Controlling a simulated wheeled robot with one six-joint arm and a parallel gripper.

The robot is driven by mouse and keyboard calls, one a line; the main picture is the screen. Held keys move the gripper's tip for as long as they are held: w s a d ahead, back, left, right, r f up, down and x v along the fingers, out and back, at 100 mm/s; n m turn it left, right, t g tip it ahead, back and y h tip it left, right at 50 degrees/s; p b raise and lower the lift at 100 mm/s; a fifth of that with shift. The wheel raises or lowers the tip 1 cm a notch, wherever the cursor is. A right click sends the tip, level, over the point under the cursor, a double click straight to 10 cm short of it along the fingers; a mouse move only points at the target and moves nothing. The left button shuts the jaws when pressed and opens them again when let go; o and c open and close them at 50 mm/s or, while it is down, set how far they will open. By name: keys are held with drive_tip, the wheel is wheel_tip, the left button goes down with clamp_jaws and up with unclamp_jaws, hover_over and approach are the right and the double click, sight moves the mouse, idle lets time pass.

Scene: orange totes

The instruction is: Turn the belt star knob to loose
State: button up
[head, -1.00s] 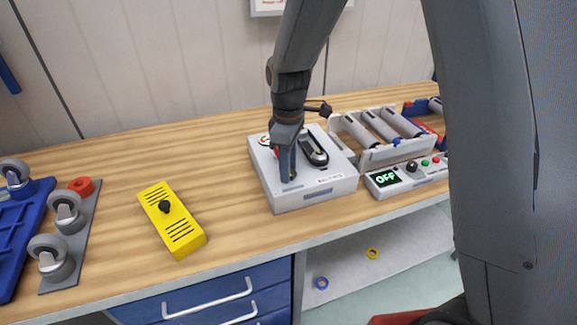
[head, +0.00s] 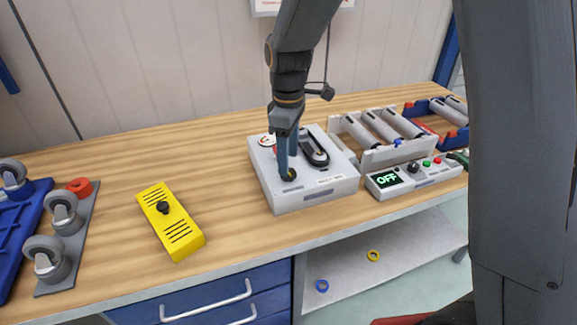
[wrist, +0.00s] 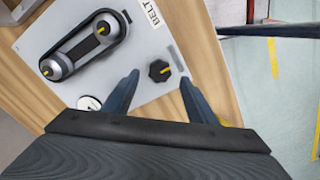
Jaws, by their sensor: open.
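The box (head: 318,197) stands on the wooden bench and carries a black belt loop (wrist: 88,45) over two rollers. My gripper (wrist: 159,77) is open, its fingers pointing down at the box, one on each side of the knob with gaps showing. I cannot tell how far down around the knob they reach.
A control panel reading OFF (head: 386,181) and a roller rack (head: 385,157) stand right of the box. A yellow slotted block (head: 181,236) with a black knob lies to the left. Casters (head: 64,212) and a blue tray (head: 16,230) sit at far left. Bench between is clear.

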drive_tip(key=shift+r+b, duration=0.4)
drive_tip(key=shift+r, duration=1.6)
